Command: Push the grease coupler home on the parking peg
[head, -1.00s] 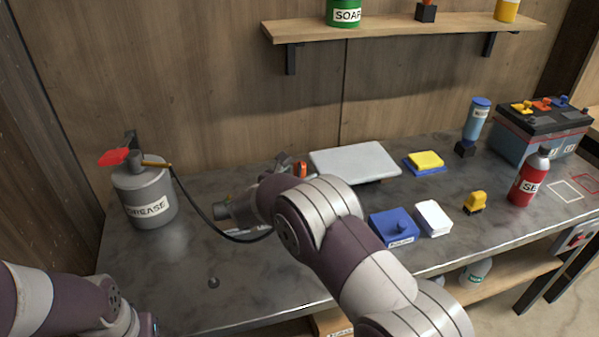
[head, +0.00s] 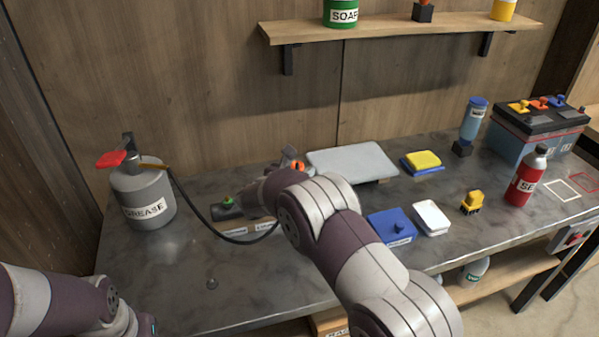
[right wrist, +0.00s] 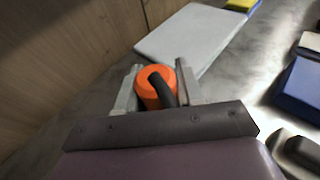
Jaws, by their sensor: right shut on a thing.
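The orange grease coupler (right wrist: 151,86) sits between the fingers of my right gripper (right wrist: 157,78) in the right wrist view. A black hose bends out of its near end. My right gripper is shut on it. In the head view a bit of the orange coupler (head: 298,165) shows behind my right arm, left of the pale board. The black hose (head: 205,214) runs from the grey grease can (head: 146,199) down along the bench and behind my arm. I cannot make out the parking peg; my arm or gripper may hide it. My left arm shows at the lower left, its gripper out of view.
The pale flat board (head: 352,161) lies just beyond the coupler. A blue box (head: 391,228), a white block (head: 431,218) and a red bottle (head: 525,178) stand to the right. The bench's front left (head: 255,285) is mostly clear.

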